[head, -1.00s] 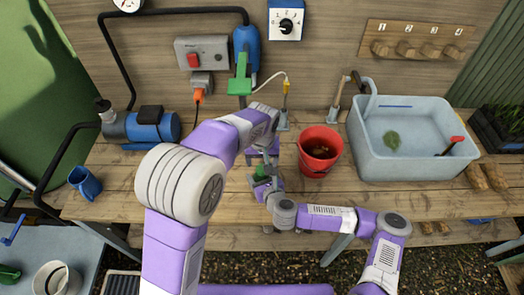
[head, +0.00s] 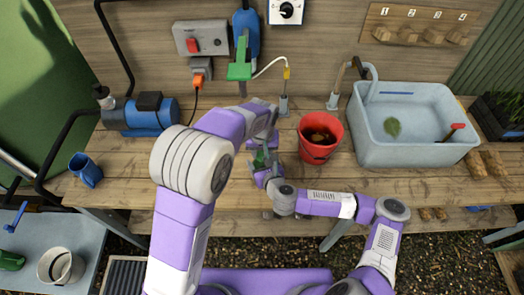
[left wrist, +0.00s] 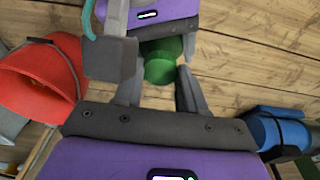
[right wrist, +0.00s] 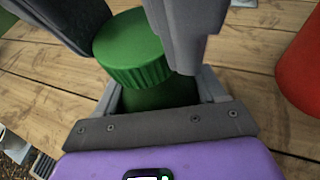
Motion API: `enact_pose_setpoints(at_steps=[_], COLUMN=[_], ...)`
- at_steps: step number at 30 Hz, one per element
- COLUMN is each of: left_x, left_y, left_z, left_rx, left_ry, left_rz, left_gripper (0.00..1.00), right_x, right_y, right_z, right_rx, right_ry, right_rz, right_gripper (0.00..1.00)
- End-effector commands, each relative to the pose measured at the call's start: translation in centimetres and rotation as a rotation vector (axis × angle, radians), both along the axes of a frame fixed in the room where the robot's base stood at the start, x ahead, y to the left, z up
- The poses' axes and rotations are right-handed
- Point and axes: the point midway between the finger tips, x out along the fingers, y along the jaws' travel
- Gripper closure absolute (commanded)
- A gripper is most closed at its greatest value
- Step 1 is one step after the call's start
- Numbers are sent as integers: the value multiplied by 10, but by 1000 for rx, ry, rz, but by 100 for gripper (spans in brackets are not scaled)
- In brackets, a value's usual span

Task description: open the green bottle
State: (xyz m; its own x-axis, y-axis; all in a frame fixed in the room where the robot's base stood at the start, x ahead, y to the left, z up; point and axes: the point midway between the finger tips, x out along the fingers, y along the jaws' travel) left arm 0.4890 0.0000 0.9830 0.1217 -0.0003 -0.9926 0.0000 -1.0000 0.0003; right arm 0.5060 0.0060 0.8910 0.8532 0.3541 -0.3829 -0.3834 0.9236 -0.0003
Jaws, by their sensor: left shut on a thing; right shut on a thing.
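The green bottle stands roughly upright over the wooden bench, small and mostly covered by my grippers in the head view (head: 260,158). In the right wrist view its ribbed green cap (right wrist: 131,48) sits at the top of the darker green body (right wrist: 160,95). My right gripper (head: 268,174) is shut on the body. My left gripper (head: 258,143) reaches in from behind, shut on the cap, its fingers on either side of it. The left wrist view shows green (left wrist: 163,62) between the fingers. Whether the cap has turned or lifted cannot be told.
A red bucket (head: 318,152) stands close to the right of the grippers. A grey basin of water (head: 376,150) is farther right. A blue pump (head: 150,125) and blue mug (head: 88,175) stand left.

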Motion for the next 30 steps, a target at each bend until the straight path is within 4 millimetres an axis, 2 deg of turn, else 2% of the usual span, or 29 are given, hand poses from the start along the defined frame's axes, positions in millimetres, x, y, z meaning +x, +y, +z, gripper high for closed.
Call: enact_pose_setpoints(at_steps=[1,3,7,15,18,30], left_x=[0,0,0,1,1,1], left_y=[0,0,0,-1,-1,-1], left_z=[0,0,0,0,0,0], left_rx=[0,0,1,2,2,2], left_ry=[0,0,1,-1,-1,0], left_rz=[0,0,50,458,555,554], left_gripper=[88,97,97,97,97,97], right_x=[0,0,0,0,0,0], right_y=[0,0,0,0,0,0], right_z=[0,0,0,0,0,0], right_rx=[0,0,0,0,0,0], right_ry=[0,0,0,0,0,0], right_rz=[0,0,0,0,0,0], right_gripper=[100,100,100,100,100,100])
